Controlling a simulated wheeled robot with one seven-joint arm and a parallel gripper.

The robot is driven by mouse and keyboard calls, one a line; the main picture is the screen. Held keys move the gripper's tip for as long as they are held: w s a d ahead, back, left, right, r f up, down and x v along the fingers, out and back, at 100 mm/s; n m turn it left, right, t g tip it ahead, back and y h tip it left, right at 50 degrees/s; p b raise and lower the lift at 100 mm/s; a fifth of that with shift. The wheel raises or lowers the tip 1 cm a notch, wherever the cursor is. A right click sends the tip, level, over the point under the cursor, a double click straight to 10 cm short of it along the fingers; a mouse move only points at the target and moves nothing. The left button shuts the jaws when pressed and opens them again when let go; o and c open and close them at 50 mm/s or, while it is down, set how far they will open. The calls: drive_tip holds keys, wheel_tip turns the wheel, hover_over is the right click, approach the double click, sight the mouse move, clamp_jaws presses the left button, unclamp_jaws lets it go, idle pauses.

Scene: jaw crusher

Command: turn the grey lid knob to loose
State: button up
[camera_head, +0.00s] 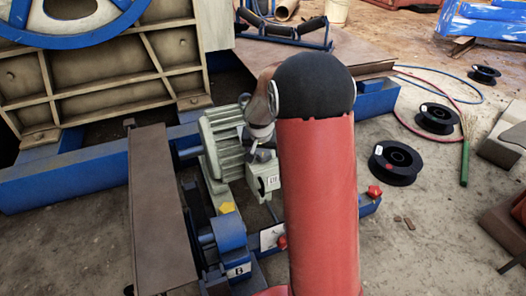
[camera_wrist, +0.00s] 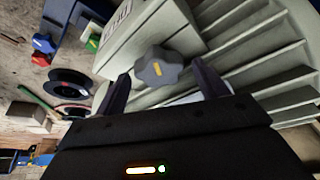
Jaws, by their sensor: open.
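The grey lid knob (camera_wrist: 158,67), lobed with a yellow bar mark on its face, sits on the pale grey-green housing (camera_wrist: 150,35) in the wrist view. My gripper (camera_wrist: 160,74) is open, with one dark finger at each side of the knob. I cannot tell whether either finger touches it. The knob is not clearly visible in the head view. There, the finned motor (camera_head: 222,143) and its labelled box (camera_head: 267,183) stand left of my red arm, which hides part of the area. My gripper's fingers are not clear in the head view.
A yellow knob (camera_head: 228,207) and red knobs (camera_head: 374,191) (camera_head: 282,242) are nearby. A brown belt guard (camera_head: 165,215) stands left of the motor. Black cable spools (camera_head: 395,162) (camera_head: 437,118) and a broom (camera_head: 466,150) lie on the floor to the right.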

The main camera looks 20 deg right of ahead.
drive_tip(key=shift+f, duration=0.15)
drive_tip(key=c, duration=1)
drive_tip(key=shift+d, duration=0.1)
drive_tip(key=n+p, duration=0.1)
drive_tip(key=p, duration=0.1)
drive_tip(key=n+y+p, duration=0.1)
drive_tip(key=n+p, duration=0.1)
drive_tip(key=shift+d+r, duration=0.15)
drive_tip(key=shift+r, duration=0.15)
drive_tip(key=n+y+p, duration=0.1)
drive_tip(key=n+p, duration=0.2)
drive_tip(key=p, duration=0.1)
drive_tip(key=n+y+p, duration=0.1)
drive_tip(key=n+p, duration=0.2)
drive_tip(key=shift+d+n+t+y+p, duration=0.1)
drive_tip(key=shift+n+t+y+p, duration=0.2)
drive_tip(key=shift+n+y+p, duration=0.1)
drive_tip(key=n+p, duration=0.1)
drive_tip(key=n, duration=0.1)
drive_tip(key=n+g+y+p, duration=0.1)
drive_tip(key=n+p, duration=0.1)
drive_tip(key=shift+w+d+f+n+p, duration=0.1)
drive_tip(key=shift+w+n+p, duration=0.05)
drive_tip(key=shift+n+p, duration=0.15)
drive_tip(key=n, duration=0.2)
drive_tip(key=n+g+y+p, duration=0.1)
drive_tip(key=n, duration=0.2)
drive_tip(key=shift+w+f+g+y, duration=0.1)
drive_tip(key=shift+f+g+y, duration=0.1)
drive_tip(key=shift+g+y, duration=0.1)
